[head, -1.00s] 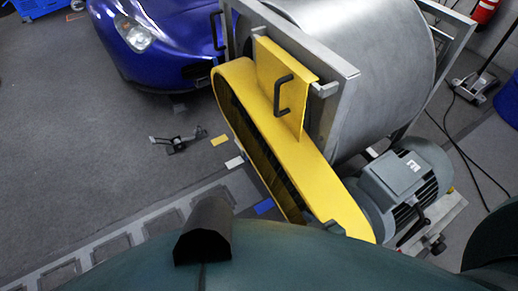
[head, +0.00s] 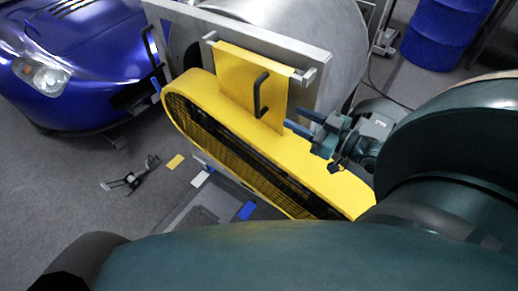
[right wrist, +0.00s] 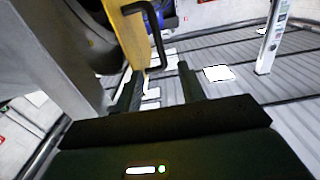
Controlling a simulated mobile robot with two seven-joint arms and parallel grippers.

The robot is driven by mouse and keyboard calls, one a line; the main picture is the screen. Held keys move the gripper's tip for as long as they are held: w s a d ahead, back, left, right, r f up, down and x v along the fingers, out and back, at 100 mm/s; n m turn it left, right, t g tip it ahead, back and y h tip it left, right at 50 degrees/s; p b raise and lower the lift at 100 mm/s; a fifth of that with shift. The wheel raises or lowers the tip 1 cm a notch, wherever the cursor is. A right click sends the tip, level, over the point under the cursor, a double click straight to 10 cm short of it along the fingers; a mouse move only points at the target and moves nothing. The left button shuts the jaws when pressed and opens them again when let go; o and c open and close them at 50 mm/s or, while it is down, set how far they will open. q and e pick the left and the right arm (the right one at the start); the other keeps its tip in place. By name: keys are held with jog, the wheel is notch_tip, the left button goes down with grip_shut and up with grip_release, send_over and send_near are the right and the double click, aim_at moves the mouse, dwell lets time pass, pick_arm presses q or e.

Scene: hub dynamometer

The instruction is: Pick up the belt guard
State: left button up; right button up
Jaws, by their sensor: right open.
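The yellow belt guard (head: 215,108) is a long rounded housing with a dark mesh side, slanting across the middle of the head view. Its upright yellow plate carries a black handle (head: 261,95) and rests against the grey frame. My right gripper (head: 295,118) is open and empty, just right of the handle and slightly below it, with its fingers pointing left toward it. My left gripper is out of view.
The large metal drum (head: 300,40) and its grey frame (head: 240,32) stand behind the guard. A blue car (head: 85,60) is at the left and a blue barrel (head: 440,32) at the upper right.

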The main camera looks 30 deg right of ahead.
aim_at(259, 101)
jog(key=b+x, duration=0.1)
jog(key=x, duration=1)
jog(key=shift+f, duration=0.15)
grip_shut()
dwell(0.4)
dwell(0.9)
jog(key=shift+r, duration=0.25)
